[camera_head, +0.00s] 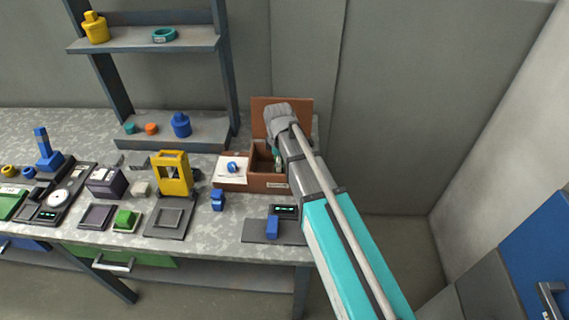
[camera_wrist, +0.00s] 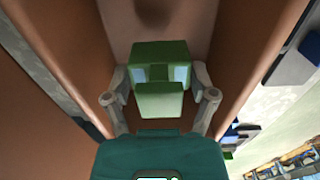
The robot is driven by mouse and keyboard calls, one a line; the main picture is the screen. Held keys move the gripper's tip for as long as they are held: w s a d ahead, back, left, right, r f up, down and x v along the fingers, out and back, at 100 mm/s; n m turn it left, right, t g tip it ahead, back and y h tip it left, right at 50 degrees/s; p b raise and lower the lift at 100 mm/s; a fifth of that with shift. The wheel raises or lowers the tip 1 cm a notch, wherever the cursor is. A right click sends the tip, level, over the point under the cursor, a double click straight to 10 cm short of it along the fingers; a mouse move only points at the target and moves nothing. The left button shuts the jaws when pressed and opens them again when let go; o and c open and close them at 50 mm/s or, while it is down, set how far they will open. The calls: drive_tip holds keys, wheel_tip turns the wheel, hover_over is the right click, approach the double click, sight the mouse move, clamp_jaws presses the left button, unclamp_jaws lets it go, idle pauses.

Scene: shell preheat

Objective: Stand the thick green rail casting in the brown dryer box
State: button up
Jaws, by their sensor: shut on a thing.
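The brown dryer box (camera_head: 262,182) stands at the right end of the bench, with its brown lid (camera_head: 260,106) raised behind it. My gripper reaches into the box from above, mostly covered by my arm in the head view. In the wrist view my gripper (camera_wrist: 160,84) is shut on the green rail casting (camera_wrist: 160,58), one finger on each side. Brown box walls (camera_wrist: 68,40) rise left and right of the casting. The casting barely shows in the head view (camera_head: 277,153). I cannot tell whether it touches the box floor.
A white-topped tray (camera_head: 228,175) with a blue part adjoins the box's left side. A yellow frame (camera_head: 173,174) and a blue part (camera_head: 217,200) stand further left. A dark pad with a blue block (camera_head: 272,227) lies in front. A shelf rack (camera_head: 160,131) stands behind left.

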drive_tip(key=shift+f+b, duration=0.6)
drive_tip(key=shift+b, duration=0.05)
drive_tip(key=o, duration=1.2)
drive_tip(key=shift+r+p, duration=0.25)
drive_tip(key=shift+p, duration=0.05)
wheel_tip(320, 180, up, 13)
drive_tip(key=p, duration=1.2)
drive_tip(key=shift+f+p, duration=0.1)
drive_tip(key=shift+p, duration=0.25)
